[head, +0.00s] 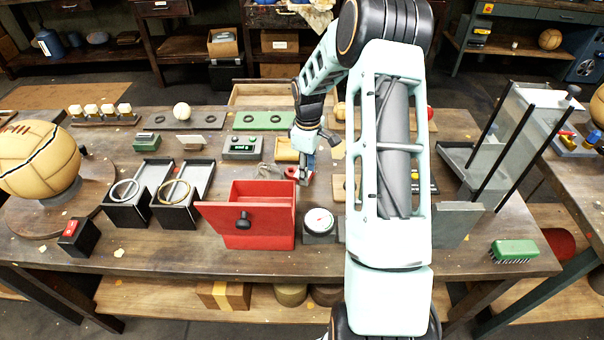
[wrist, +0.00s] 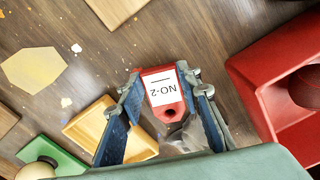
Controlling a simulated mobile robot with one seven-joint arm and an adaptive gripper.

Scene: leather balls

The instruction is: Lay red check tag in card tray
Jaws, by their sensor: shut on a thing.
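The red check tag (wrist: 172,111) has a white label reading "NO-2" and a hole at one end. In the wrist view it sits between the two blue fingers of my gripper (wrist: 160,82), which is shut on it. In the head view my gripper (head: 301,173) is over the middle of the table, with a bit of the red tag (head: 291,174) showing beside it. A small tan wooden tray (head: 287,146), likely the card tray, lies just behind the gripper. It also shows at lower left in the wrist view (wrist: 79,130). Its inside is partly hidden by my finger.
A red open box (head: 248,232) with a dark knob stands in front of the gripper, and a round dial gauge (head: 318,222) is beside it. A green board (head: 265,121) lies behind the tan tray. Two black-and-grey trays with rings (head: 130,205) are at left.

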